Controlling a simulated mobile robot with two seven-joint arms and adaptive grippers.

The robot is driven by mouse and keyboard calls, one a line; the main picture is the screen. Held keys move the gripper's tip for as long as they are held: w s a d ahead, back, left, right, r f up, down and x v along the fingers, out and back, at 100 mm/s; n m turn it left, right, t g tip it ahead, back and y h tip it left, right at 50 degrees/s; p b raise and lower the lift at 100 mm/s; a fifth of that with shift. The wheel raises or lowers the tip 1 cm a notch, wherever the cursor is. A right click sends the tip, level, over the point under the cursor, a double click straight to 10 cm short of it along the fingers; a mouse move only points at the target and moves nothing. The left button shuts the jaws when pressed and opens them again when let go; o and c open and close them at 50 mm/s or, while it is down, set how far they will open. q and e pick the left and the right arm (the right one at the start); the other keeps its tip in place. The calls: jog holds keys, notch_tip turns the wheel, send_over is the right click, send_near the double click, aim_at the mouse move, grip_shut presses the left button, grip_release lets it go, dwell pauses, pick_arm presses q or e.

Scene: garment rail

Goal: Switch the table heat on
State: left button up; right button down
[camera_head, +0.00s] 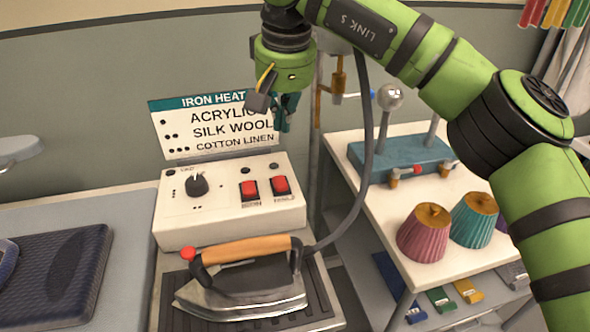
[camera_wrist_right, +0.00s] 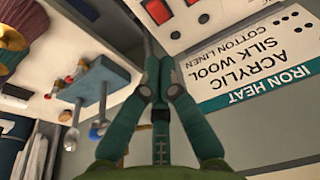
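The white control box (camera_head: 172,228) stands behind the iron, with a black dial (camera_head: 197,185) and two red rocker switches. The left switch (camera_head: 249,190) and right switch (camera_head: 281,185) have small blurred labels below; the right one seems to read as the table's. My right gripper (camera_head: 284,112) hangs above and behind the box, before the sign, apart from the switches. Its fingers (camera_wrist_right: 161,85) are together with nothing seen between them. My left gripper is not in view.
An iron (camera_head: 250,280) with an orange handle rests on a dark ribbed plate, its cord rising on the right. An IRON HEAT sign (camera_head: 185,130) stands behind the box. A white side table (camera_head: 385,225) carries thread cones (camera_head: 424,232) and a blue stand (camera_head: 410,152).

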aim_at(279, 185)
jog(key=x, duration=0.4)
jog(key=p+x, duration=0.1)
jog(key=x, duration=0.3)
jog(key=s+x, duration=0.1)
jog(key=x, duration=0.3)
jog(key=shift+a+f+p, duration=0.2)
jog(key=shift+f+p, duration=0.15)
jog(key=shift+f, duration=0.5)
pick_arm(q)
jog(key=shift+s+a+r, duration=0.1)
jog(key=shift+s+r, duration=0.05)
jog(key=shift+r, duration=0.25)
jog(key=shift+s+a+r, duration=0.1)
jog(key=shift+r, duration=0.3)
pick_arm(e)
jog(key=shift+f, duration=0.1)
